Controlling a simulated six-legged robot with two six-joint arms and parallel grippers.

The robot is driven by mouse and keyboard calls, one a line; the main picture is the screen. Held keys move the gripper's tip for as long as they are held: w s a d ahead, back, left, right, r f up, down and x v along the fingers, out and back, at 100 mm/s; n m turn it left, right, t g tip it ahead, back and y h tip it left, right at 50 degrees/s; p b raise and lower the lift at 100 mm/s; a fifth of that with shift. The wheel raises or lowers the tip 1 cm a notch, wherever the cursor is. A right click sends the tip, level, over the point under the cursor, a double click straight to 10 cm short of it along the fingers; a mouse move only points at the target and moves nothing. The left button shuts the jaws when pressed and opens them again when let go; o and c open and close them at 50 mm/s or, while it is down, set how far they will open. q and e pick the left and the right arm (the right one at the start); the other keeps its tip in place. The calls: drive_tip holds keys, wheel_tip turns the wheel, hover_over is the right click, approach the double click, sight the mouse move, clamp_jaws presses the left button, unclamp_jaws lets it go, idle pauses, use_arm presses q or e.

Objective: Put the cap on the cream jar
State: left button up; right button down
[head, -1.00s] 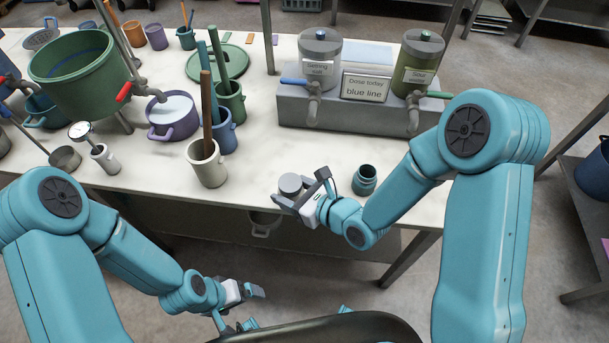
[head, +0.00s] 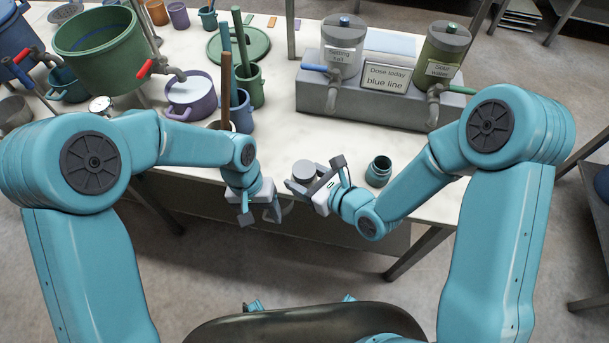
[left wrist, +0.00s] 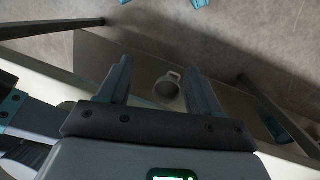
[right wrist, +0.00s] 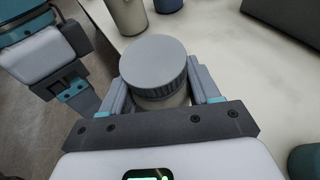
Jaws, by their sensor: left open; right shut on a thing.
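A grey cap (head: 305,171) with a ridged side sits over a cream-coloured jar (right wrist: 163,101), of which only a strip shows under the cap in the right wrist view. I cannot tell whether the cap is tightened. My right gripper (head: 316,178) is shut around the jar's sides, just below the cap (right wrist: 153,62), near the table's front edge. My left gripper (head: 262,214) is open and empty at the table's front edge, to the left of the jar and slightly lower in the head view.
An open teal jar (head: 378,171) stands on the table (head: 310,137) to the right of my right gripper. A grey dispenser block (head: 385,105) stands behind. Several pots and tool holders fill the left side.

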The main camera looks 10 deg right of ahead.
sight(304, 169)
use_arm(q)
drive_tip(key=w+d+r+t+y, duration=0.25)
drive_tip(key=w+r, duration=0.35)
drive_tip(key=r, duration=0.6)
drive_tip(key=d+r+n, duration=0.1)
drive_tip(key=d+r, duration=0.3)
drive_tip(key=d, duration=0.1)
drive_tip(key=d+r+n+h, duration=0.1)
drive_tip(key=d, duration=0.1)
drive_tip(key=shift+d+r+n, duration=0.15)
drive_tip(key=shift+r+n, duration=0.15)
drive_tip(key=shift+r, duration=0.1)
drive_tip(key=shift+s+d+r, duration=0.1)
drive_tip(key=shift+d+r, duration=0.1)
drive_tip(key=shift+d, duration=0.1)
drive_tip(key=shift+f, duration=4.05)
